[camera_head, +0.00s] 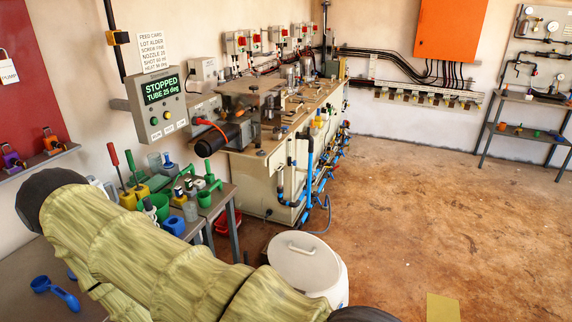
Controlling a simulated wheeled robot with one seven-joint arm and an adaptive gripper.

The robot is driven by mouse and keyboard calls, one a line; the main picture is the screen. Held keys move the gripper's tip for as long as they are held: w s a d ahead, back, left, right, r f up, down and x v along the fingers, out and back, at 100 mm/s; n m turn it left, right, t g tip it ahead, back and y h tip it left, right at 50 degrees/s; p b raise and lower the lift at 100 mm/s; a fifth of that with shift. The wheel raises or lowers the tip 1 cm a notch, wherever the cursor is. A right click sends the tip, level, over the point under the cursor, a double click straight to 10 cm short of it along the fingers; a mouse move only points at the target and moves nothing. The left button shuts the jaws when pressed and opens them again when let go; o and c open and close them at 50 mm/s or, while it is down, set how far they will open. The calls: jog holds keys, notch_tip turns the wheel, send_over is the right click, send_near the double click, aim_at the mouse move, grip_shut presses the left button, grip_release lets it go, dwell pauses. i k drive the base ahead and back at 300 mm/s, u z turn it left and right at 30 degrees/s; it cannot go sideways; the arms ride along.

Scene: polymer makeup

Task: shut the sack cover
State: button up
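I cannot make out a sack for certain. A white round bin (335,290) stands on the floor at the bottom middle of the head view. A pale flat cover with a raised handle (301,248) lies at its top. The cover's near side is partly hidden behind my sleeved arm, so I cannot tell whether it sits fully closed. My arm, in a yellow-green fabric sleeve with dark ends, crosses the lower left. My gripper is not in view.
A side bench at the left holds cups, a green funnel (152,207) and tools. A blue scoop (55,291) lies on the near table. A long machine bench (256,175) stands behind the bin. The brown floor to the right is mostly clear, with a yellow patch (442,307).

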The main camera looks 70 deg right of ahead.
aim_at(306, 262)
jog(key=i, duration=0.15)
jog(key=z, duration=2.3)
